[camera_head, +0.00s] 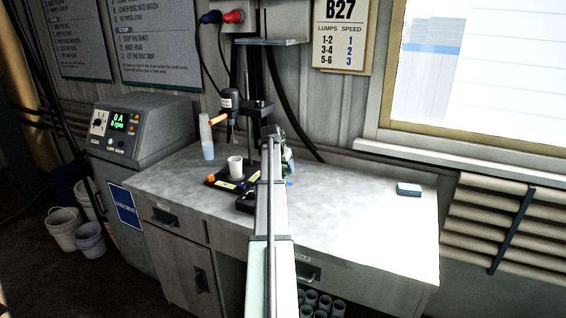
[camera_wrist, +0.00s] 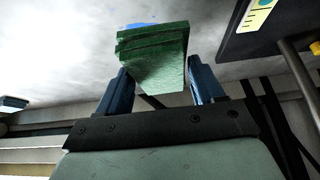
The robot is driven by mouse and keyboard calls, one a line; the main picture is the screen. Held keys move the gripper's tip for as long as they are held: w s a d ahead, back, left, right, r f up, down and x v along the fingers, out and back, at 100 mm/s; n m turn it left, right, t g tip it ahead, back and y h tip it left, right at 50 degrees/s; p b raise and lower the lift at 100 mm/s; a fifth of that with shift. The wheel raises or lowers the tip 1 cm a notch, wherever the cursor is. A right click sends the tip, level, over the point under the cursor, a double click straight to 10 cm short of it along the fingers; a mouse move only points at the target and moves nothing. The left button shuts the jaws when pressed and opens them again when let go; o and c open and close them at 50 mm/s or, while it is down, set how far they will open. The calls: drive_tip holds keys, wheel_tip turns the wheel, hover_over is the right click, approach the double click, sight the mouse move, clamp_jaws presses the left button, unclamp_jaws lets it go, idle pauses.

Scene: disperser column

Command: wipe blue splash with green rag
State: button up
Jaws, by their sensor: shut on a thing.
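The green rag (camera_wrist: 160,55), a folded block, is held between the two blue fingers of my gripper (camera_wrist: 158,82). My gripper is shut on it. In the head view, a bit of the rag (camera_head: 287,156) shows beside my arm, which hides most of the gripper. A small blue patch, the blue splash (camera_head: 290,183), shows on the grey counter just right of my arm. In the wrist view, a sliver of blue (camera_wrist: 136,26) shows past the rag's edge; the rag hides the rest. I cannot tell whether the rag touches the counter.
A dark stand base (camera_head: 222,183) with a white cup (camera_head: 235,167) and a disperser head (camera_head: 230,101) is left of my arm. Clear cups (camera_head: 207,140) stand farther left. A blue-grey block (camera_head: 409,190) lies at the right. The counter (camera_head: 350,215) between is clear.

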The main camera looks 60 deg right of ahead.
drive_tip(key=shift+f, duration=2)
drive_tip(key=shift+s+f, duration=0.55)
drive_tip(key=shift+f, duration=0.1)
drive_tip(key=shift+c, duration=0.3)
drive_tip(key=shift+s, duration=1.5)
drive_tip(key=shift+w, duration=1.9)
drive_tip(key=shift+w+r, duration=0.1)
drive_tip(key=shift+w, duration=0.1)
drive_tip(key=shift+r, duration=4)
